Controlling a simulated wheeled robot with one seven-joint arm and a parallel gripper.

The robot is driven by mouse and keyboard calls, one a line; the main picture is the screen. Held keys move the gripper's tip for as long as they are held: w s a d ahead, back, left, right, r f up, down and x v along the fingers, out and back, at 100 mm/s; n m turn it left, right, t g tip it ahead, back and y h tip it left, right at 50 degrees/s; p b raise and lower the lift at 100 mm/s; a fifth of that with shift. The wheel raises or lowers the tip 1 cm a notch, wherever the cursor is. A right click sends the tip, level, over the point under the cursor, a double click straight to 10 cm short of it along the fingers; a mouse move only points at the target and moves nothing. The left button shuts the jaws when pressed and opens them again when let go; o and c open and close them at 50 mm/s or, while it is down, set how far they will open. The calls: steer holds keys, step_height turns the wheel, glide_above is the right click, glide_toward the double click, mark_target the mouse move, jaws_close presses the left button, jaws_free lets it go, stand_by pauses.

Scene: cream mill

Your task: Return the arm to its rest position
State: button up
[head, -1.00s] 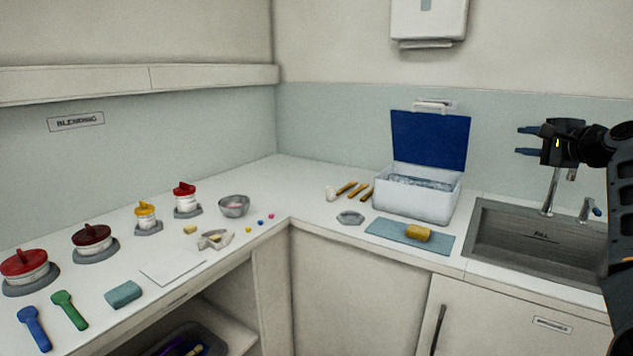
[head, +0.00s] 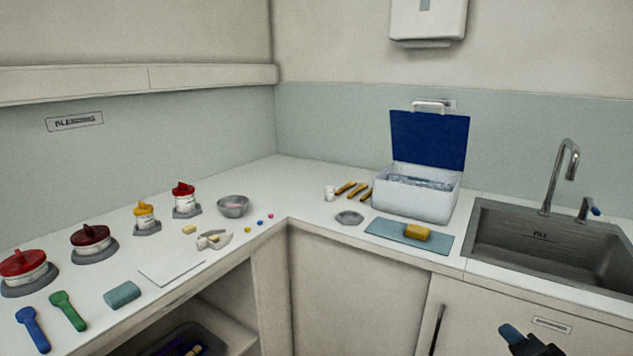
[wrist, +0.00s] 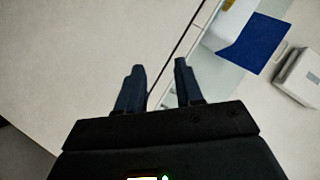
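My gripper (wrist: 160,82) shows in the wrist view with its two dark fingers apart and nothing between them. In the head view only a dark part of my gripper (head: 522,338) shows at the bottom right edge, low in front of the cabinet below the sink. It is clear of the counter and touches nothing that I can see. The rest of my arm is outside the head view.
The sink (head: 545,245) with its tap is at the right. Lidded jars and scoops line the left counter (head: 215,270).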

steer(key=s+a+f+n, duration=0.2)
steer(key=s+a, duration=0.1)
steer(key=s, duration=0.5)
steer(key=s+a+f+n, duration=0.1)
steer(key=s+a+n, duration=0.15)
steer(key=s, duration=0.65)
steer(key=s+a+f+n, duration=0.15)
steer(key=s+a, duration=0.25)
steer(key=s, duration=0.4)
steer(key=s+a+r+n+y, duration=0.1)
steer(key=s+a+r+n, duration=0.2)
steer(key=s+r, duration=0.4)
steer(key=s+a+r+n+t+y, duration=0.1)
steer(key=s+a+r+n, duration=0.2)
steer(key=s, duration=1.2)
step_height(320, 180, up, 4)
steer(key=shift+a+r+n, duration=0.2)
steer(key=shift+a+n, duration=0.1)
steer(key=shift+a, duration=0.85)
